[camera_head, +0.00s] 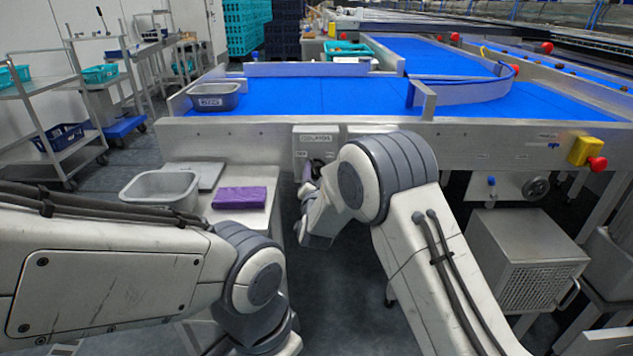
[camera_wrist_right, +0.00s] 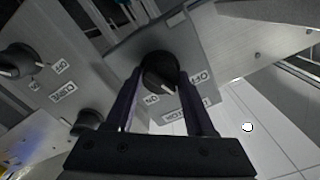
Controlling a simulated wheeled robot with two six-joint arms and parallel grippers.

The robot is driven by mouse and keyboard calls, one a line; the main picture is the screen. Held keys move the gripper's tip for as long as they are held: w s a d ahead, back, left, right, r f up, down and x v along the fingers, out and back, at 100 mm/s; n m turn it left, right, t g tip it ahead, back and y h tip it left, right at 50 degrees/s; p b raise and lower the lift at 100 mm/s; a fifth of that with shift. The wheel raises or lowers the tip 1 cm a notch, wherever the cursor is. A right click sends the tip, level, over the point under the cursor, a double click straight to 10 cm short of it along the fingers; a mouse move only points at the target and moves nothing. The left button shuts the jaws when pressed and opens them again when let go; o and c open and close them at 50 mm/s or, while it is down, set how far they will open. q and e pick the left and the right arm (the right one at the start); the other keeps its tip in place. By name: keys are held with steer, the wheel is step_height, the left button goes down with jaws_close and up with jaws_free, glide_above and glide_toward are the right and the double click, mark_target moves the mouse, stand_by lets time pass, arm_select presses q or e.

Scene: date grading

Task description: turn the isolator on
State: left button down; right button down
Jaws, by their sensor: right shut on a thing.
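The isolator is a grey box (camera_head: 316,136) on the front side of the conveyor frame in the head view. In the right wrist view its black rotary knob (camera_wrist_right: 160,70) sits on the grey face, with OFF and ON labels beside it. My right gripper (camera_wrist_right: 158,80) has its two dark fingers shut on the knob, one at each side. I cannot tell for certain which label the knob points at. In the head view my right forearm and wrist partly hide the box front. My left arm comes in from the left; its gripper is not in view.
Another panel with a black knob (camera_wrist_right: 18,60) is left of the isolator in the wrist view; a further dark knob (camera_wrist_right: 88,122) is near the left finger. A grey tub (camera_head: 160,188) and purple cloth (camera_head: 239,197) lie on the side table. A yellow-and-red stop button (camera_head: 587,153) is at right.

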steer(key=m+b, duration=0.3)
steer(key=b, duration=0.1)
steer(key=m+b, duration=0.3)
steer(key=m, duration=0.1)
steer(key=m+b, duration=0.3)
steer(key=b, duration=0.1)
steer(key=shift+f+m+b, duration=0.3)
steer(key=shift+f+m, duration=0.1)
steer(key=shift+r+m+b, duration=0.15)
steer(key=shift+m+b, duration=1.15)
steer(key=shift+b, duration=0.1)
steer(key=shift+c, duration=1.3)
jaws_free()
steer(key=shift+r, duration=0.1)
steer(key=s+p, duration=0.2)
steer(key=s, duration=0.8)
steer(key=shift+s, duration=0.25)
